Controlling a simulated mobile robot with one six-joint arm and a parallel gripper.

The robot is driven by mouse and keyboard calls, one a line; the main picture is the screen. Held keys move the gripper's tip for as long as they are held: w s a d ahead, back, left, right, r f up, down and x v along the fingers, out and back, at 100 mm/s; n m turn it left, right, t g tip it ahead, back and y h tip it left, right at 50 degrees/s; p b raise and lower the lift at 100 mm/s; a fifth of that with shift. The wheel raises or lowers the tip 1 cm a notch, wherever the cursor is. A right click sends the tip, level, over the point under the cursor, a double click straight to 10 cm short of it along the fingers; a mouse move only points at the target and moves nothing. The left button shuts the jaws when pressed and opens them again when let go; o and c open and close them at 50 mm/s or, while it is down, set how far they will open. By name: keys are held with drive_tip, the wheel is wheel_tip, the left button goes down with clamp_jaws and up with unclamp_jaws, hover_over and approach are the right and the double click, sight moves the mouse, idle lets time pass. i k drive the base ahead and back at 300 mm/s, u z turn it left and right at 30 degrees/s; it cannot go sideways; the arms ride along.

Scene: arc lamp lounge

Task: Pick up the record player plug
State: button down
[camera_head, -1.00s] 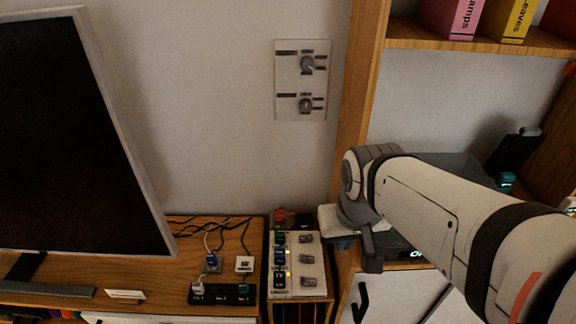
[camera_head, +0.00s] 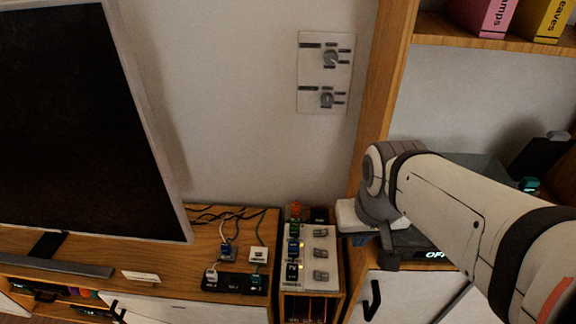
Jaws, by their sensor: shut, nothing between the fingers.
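Several small plugs are on the wooden cabinet top at lower centre: a white plug (camera_head: 211,274) and a green one (camera_head: 256,279) at a black power strip (camera_head: 232,284), a blue plug (camera_head: 227,250) behind it, and a white block (camera_head: 259,255) with a cord. Their labels are too small to read, so I cannot tell which is the record player plug. My gripper (camera_head: 388,258) hangs at the end of my arm, right of the strip and the switch panel, apart from the plugs. It is shut and empty, its tips small and dark in the view.
A pale switch panel (camera_head: 321,276) with coloured plugs stands between the strip and my gripper. A large dark screen (camera_head: 80,120) stands at left. A wall plate (camera_head: 326,73) with two dials hangs above. A wooden shelf upright (camera_head: 389,75) rises beside my arm.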

sight(294, 226)
drive_tip(key=z, duration=1.65)
drive_tip(key=k, duration=1.25)
drive_tip(key=u, duration=0.85)
drive_tip(key=i, duration=1)
drive_tip(key=u, duration=0.05)
